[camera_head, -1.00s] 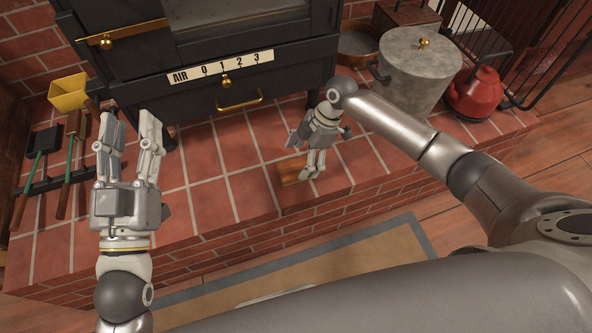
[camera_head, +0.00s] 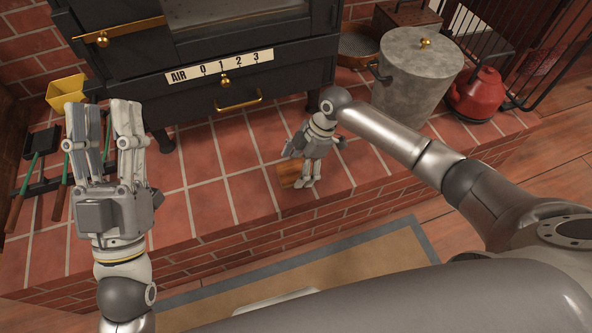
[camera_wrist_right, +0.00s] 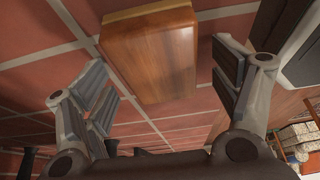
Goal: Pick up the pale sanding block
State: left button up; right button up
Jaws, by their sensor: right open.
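A wooden sanding block (camera_head: 288,174), brown with a paler yellowish edge, lies on the brick hearth near its front edge. In the right wrist view the block (camera_wrist_right: 152,52) shows large between the two spread fingers, with visible room on both sides. My right gripper (camera_head: 303,181) is open and empty, pointing down close over the block and hiding part of it in the head view. I cannot tell the exact height between them. My left gripper (camera_head: 102,110) is open and empty, over the left part of the hearth, well away from the block.
A black stove (camera_head: 215,75) stands behind the hearth. A grey lidded pot (camera_head: 415,80) and a red kettle (camera_head: 476,95) stand at the right. Fire tools (camera_head: 40,155) and a yellow container (camera_head: 68,91) are at the left. The hearth's middle is clear.

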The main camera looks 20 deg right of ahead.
pick_arm(q)
jog(key=shift+w+f+g, duration=0.3)
jog(key=shift+f, duration=0.15)
pick_arm(e)
jog(key=shift+f, duration=0.25)
jog(key=c, duration=1.1)
pick_arm(q)
jog(key=shift+r, duration=0.1)
pick_arm(e)
jog(key=shift+c, duration=0.2)
pick_arm(q)
jog(key=shift+r, duration=0.1)
pick_arm(e)
jog(key=shift+r, duration=0.1)
